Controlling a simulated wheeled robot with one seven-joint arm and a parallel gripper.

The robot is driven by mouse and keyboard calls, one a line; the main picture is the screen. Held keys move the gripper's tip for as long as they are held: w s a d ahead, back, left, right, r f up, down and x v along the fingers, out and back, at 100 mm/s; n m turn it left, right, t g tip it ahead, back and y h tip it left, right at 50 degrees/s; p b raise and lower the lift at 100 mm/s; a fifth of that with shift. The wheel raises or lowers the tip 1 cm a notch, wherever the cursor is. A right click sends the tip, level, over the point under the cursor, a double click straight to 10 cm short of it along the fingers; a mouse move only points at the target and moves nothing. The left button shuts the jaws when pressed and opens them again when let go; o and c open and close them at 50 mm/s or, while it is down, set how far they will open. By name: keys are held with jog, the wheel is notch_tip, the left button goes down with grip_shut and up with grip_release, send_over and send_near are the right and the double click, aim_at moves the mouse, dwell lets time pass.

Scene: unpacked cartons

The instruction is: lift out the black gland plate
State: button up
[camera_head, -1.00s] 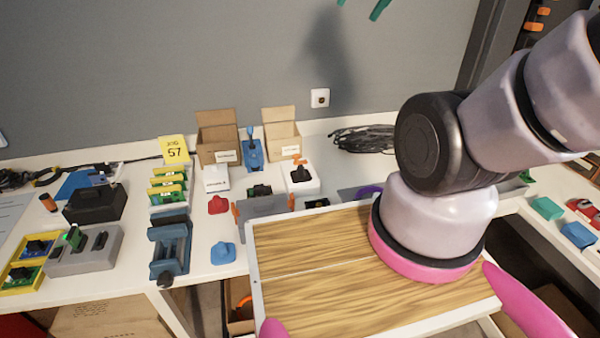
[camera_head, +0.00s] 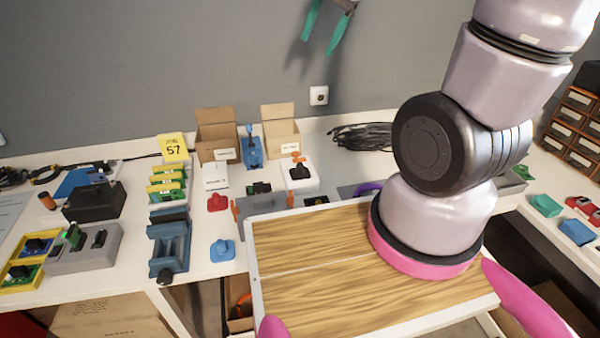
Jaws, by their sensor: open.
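My gripper (camera_head: 320,46) hangs at the top of the head view, in front of the grey wall. Its two teal fingers are open with nothing between them. Two open cardboard cartons stand at the back of the bench below it, a left carton (camera_head: 217,146) and a right carton (camera_head: 281,139). Their insides are mostly hidden by their front walls. I cannot pick out the black gland plate for certain. A small black part with orange on it (camera_head: 299,171) sits on a white box (camera_head: 301,184) in front of the right carton.
A blue fixture (camera_head: 250,153) stands between the cartons. Black cable (camera_head: 362,137) lies right of the cartons. A yellow sign (camera_head: 173,148) and a blue vise (camera_head: 170,245) stand left. My arm covers the right middle.

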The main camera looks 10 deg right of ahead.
jog(key=w+a+f+m+g+h, duration=0.1)
jog(key=w+f+m, duration=0.15)
jog(key=f, duration=0.45)
jog(key=w+a+f+m+g, duration=0.2)
jog(key=w+f, duration=0.2)
jog(key=f, duration=0.4)
jog(key=m+g+h, duration=0.1)
jog(key=m+h, duration=0.1)
jog(key=m, duration=0.1)
send_over(300, 164)
notch_tip(300, 164, down, 19)
jog(key=shift+a+r, duration=0.1)
jog(key=shift+w+f, duration=0.1)
jog(key=shift+f, duration=2.9)
grip_shut()
